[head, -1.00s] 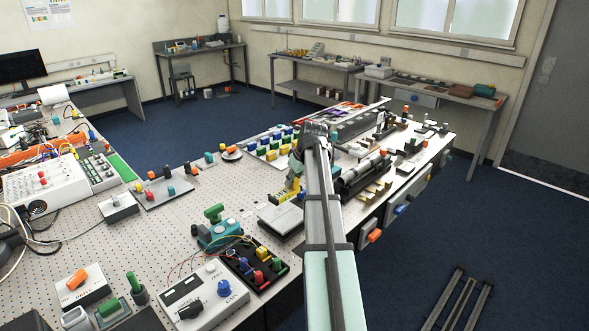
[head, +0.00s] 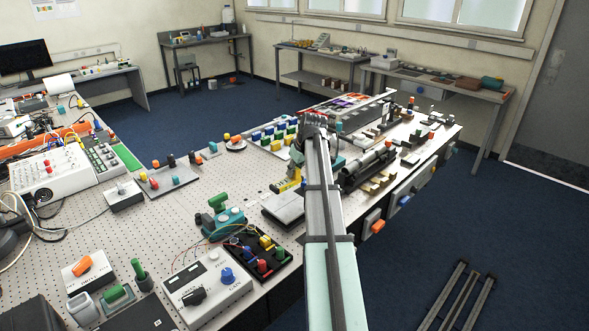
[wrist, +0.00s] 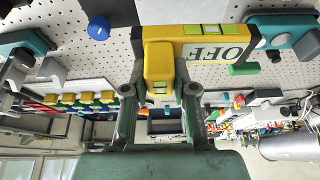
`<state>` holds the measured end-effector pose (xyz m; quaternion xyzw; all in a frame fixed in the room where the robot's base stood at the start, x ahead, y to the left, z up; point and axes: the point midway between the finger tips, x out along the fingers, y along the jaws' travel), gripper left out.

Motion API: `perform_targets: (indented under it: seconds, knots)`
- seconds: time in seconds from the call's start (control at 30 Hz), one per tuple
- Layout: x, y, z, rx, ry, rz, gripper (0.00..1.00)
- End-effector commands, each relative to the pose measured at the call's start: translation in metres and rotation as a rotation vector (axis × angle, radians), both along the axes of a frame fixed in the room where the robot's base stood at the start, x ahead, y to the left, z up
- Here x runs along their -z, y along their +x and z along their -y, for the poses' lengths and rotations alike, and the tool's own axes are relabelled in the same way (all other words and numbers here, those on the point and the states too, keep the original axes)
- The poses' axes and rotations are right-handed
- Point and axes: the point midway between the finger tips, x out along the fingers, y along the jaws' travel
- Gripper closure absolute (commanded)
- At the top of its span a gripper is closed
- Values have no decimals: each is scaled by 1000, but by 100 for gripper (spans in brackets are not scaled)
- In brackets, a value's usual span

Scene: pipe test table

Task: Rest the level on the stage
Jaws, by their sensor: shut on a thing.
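The yellow level (wrist: 160,65) has small green vials and a white face marked OFF. My gripper (wrist: 160,95) is shut on its yellow block, with one finger on each side. In the head view the level (head: 287,184) shows as a small yellow piece to the left of my arm, and my gripper (head: 311,140) is largely hidden behind my arm links. A flat grey block (head: 282,208), possibly the stage, lies on the perforated table just below the level in the picture. I cannot tell whether the level touches anything beneath it.
A teal device with a green knob (head: 222,222) stands left of the grey block. A black tray of coloured knobs (head: 262,254) and a white control box (head: 208,284) are nearer. A dark cylinder (head: 368,166) lies right of my arm. Bare perforated table (head: 170,232) is at left.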

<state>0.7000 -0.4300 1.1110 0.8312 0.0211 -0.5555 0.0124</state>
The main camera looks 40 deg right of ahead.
Motion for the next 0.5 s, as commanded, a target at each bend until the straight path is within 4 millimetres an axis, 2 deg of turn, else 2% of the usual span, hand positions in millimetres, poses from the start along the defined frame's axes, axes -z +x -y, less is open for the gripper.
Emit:
perform_targets:
  seconds: [0.5]
  knots:
    - [39,0,0,0,0,1,100]
